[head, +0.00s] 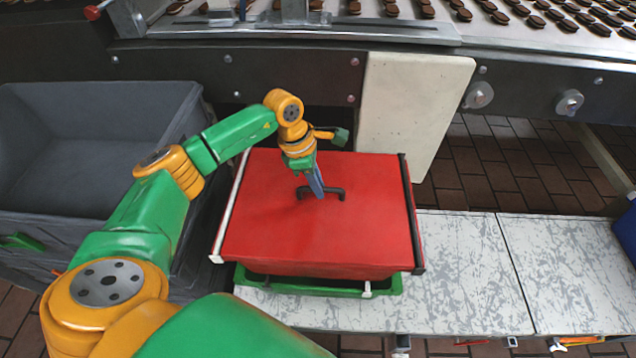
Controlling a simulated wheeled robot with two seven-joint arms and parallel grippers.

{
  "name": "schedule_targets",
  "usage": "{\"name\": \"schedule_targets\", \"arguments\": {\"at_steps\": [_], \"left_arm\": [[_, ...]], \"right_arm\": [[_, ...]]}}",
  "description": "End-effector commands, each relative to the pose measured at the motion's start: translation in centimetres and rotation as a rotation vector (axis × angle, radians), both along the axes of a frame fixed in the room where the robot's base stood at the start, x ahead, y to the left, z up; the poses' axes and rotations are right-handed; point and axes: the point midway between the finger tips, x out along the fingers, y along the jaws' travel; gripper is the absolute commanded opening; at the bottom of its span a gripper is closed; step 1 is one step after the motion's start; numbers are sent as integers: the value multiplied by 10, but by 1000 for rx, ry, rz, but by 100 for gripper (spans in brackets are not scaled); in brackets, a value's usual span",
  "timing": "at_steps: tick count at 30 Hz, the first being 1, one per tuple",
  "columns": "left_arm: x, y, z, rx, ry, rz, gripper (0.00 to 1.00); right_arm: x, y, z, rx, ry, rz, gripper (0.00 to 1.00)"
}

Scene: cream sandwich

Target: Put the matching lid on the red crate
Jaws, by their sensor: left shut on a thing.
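The red lid (285,220) has a black handle (335,193) in its middle, a white strip along its left edge and a black strip along its right edge. My left gripper (317,190) is shut on the handle from above. The lid lies roughly level over a red body (330,270), which shows as a narrow band below the lid's front edge. Most of that body is hidden, and I cannot tell whether the lid touches it. My right gripper is not in view.
A green rim (300,286) shows under the red body, on a grey-white mottled table (465,270) with free room to the right. A grey bin (90,110) stands at left. Behind are a cream panel (410,110) and a conveyor with dark cookies (520,20). A blue container (626,230) is at the right edge.

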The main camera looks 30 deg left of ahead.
Motion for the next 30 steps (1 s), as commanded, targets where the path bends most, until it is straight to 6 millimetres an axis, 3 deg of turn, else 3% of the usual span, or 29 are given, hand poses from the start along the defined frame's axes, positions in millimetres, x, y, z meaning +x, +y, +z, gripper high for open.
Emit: {"name": "schedule_targets", "arguments": {"at_steps": [6,7,10,20,30], "left_arm": [[0,0,1,0,-1,0,0],[0,0,1,0,-1,0,25],[0,0,0,0,-1,0,52],[0,1,4,0,-2,1,52],[-6,17,65,-1,-3,1,52]], "right_arm": [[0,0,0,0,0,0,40],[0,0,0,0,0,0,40],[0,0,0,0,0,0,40],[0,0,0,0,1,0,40],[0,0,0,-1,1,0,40]]}}
